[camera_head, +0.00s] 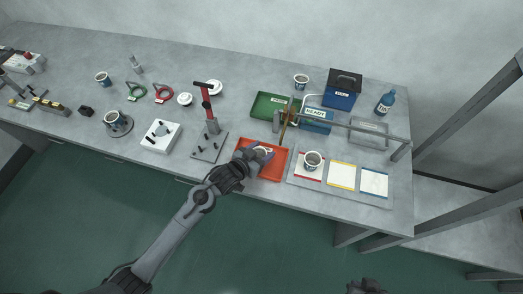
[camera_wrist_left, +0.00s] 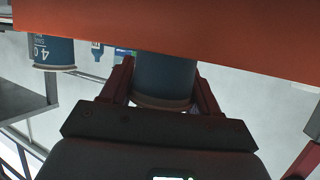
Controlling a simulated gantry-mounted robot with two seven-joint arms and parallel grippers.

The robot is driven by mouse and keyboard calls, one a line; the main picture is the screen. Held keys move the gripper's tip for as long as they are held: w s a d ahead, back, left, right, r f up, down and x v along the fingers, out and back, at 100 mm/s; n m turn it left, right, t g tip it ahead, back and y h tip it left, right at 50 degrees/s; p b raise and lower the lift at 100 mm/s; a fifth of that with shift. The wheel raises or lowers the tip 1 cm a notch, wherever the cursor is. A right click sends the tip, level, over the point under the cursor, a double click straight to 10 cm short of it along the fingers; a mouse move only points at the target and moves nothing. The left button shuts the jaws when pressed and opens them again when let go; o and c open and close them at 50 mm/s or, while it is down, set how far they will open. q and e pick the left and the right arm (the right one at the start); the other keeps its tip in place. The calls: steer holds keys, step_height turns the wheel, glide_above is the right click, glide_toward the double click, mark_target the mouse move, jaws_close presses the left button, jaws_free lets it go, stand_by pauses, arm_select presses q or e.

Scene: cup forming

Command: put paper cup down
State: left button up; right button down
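My left gripper (camera_head: 262,153) is at the red-orange tray (camera_head: 272,174). Its two fingers (camera_wrist_left: 165,85) stand on either side of a dark blue paper cup (camera_wrist_left: 165,78) and appear closed on it. The cup's pale rim (camera_head: 265,149) shows only partly in the head view, behind the gripper. In the left wrist view an orange surface (camera_wrist_left: 220,25) hides one end of the cup, so I cannot tell whether it touches the tray floor. A dark part of what looks like my right gripper (camera_head: 366,287) shows at the bottom edge; its fingers are unclear.
A green tray (camera_head: 268,106) and a metal bar (camera_head: 350,127) lie behind. A red-handled lever press (camera_head: 207,105) stands close left.

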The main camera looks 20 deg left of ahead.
arm_select(q)
steer(key=o, duration=0.4)
steer(key=shift+c, duration=0.2)
steer(key=shift+r, duration=0.25)
steer(key=s+a+r+g+y, duration=0.1)
steer(key=s+g, duration=0.2)
steer(key=s, duration=0.7)
steer(key=s+a+r+n+g+y+p, duration=0.1)
steer(key=s+a+g, duration=0.1)
steer(key=s, duration=0.8)
steer(key=s+a+r+g+y+p, duration=0.1)
steer(key=s+g, duration=0.3)
steer(key=s, duration=0.6)
steer(key=shift+a+r+n+y, duration=0.3)
steer(key=shift+a+r+y, duration=0.1)
steer(key=shift+a, duration=0.15)
steer(key=shift+r, duration=0.1)
